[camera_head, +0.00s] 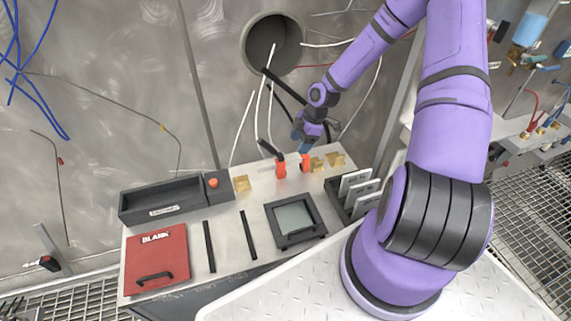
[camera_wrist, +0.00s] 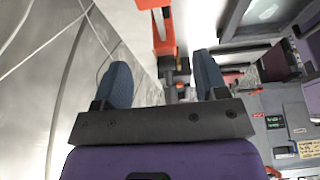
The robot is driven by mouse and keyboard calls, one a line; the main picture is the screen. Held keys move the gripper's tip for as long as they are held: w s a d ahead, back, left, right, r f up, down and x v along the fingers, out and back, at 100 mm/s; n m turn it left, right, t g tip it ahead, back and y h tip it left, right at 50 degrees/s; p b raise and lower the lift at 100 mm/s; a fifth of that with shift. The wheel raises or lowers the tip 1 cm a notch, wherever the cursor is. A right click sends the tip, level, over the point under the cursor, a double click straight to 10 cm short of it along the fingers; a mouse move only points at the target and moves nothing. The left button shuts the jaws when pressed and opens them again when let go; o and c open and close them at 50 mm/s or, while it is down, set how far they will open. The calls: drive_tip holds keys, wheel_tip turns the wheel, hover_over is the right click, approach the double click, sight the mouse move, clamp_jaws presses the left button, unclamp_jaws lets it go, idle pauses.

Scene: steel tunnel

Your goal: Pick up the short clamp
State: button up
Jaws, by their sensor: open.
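Two orange clamps stand near the back of the white bench in the head view. The left clamp (camera_head: 281,168) has a black handle tilted up to the left; the right clamp (camera_head: 305,163) is directly below my gripper (camera_head: 307,139). I cannot tell which is the short one. In the wrist view my gripper (camera_wrist: 163,80) has its two blue fingers spread with nothing held. An orange clamp part (camera_wrist: 163,30) with dark and grey fittings lies ahead, in line with the gap between the fingers. I cannot tell whether the fingers reach around it.
Brass blocks (camera_head: 335,159) stand right of the clamps, another (camera_head: 242,184) to the left. A dark tray (camera_head: 165,200), a red BLANK panel (camera_head: 155,258), a screen box (camera_head: 296,220) and a slotted rack (camera_head: 357,190) fill the bench. Loose cables hang from the wall hole (camera_head: 259,40).

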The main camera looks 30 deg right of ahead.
sight(289, 164)
drive_tip(key=x, duration=1)
drive_tip(key=shift+s+f, duration=0.15)
drive_tip(key=shift+f, duration=0.15)
clamp_jaws()
